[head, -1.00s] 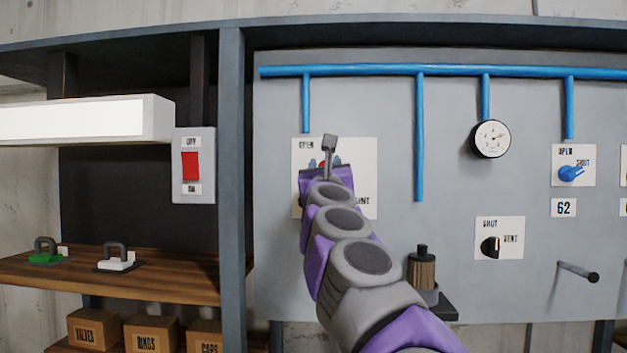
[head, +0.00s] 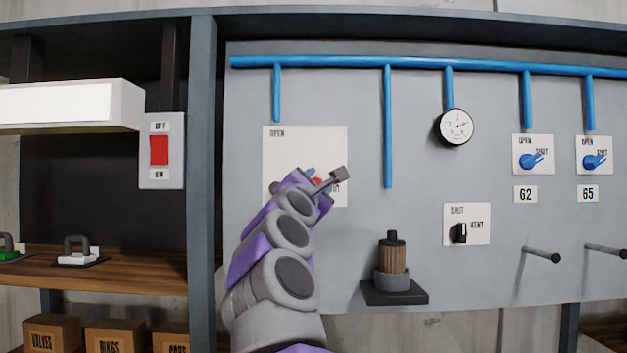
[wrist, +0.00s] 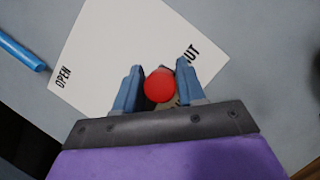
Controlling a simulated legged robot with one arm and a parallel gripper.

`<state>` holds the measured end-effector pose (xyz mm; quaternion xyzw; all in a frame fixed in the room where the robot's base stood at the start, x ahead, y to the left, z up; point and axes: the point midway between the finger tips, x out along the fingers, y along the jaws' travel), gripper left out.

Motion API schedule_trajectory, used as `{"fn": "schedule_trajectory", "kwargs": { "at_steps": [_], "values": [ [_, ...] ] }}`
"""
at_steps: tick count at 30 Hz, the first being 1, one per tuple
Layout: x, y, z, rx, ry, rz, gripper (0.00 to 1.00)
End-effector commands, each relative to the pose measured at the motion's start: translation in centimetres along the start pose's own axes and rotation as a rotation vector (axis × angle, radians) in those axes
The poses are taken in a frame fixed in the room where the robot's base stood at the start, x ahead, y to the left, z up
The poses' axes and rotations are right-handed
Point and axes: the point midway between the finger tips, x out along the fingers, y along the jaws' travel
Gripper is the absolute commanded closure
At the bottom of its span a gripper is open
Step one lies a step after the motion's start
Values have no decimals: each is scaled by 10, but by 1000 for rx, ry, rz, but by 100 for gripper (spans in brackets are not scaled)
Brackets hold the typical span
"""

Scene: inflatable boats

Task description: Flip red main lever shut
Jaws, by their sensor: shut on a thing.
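The red main lever's round knob (wrist: 158,85) sits between the two blue fingers of my gripper (wrist: 159,72), which is shut on it. In the head view a small piece of the red knob (head: 317,182) shows beside my gripper (head: 314,177). The white plate (head: 305,150) behind it has OPEN at the upper left and SHUT at the lower right. The knob is now by the SHUT lettering (wrist: 189,53), partly covering that end of the plate. The lever's shaft is mostly hidden by my gripper and arm.
A blue pipe (head: 400,64) runs along the top of the grey panel. To the right are a gauge (head: 456,127), a black SHUT/VENT knob (head: 459,233) and blue valve handles (head: 531,161). A filter on a black bracket (head: 394,292) juts out below.

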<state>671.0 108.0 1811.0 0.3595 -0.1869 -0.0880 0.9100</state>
Motion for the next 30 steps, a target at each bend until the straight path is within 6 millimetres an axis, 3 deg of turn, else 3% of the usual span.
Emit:
{"fn": "schedule_trajectory", "kwargs": {
  "at_steps": [10, 26, 27, 30],
  "values": [
    [-3, -8, -9, 121, 2, -50, 100],
    [-3, -12, -12, 141, 4, -64, 100],
    [-3, -12, -12, 140, 4, -65, 60],
    [-3, -11, -12, 141, 4, -64, 50]
  ]
}}
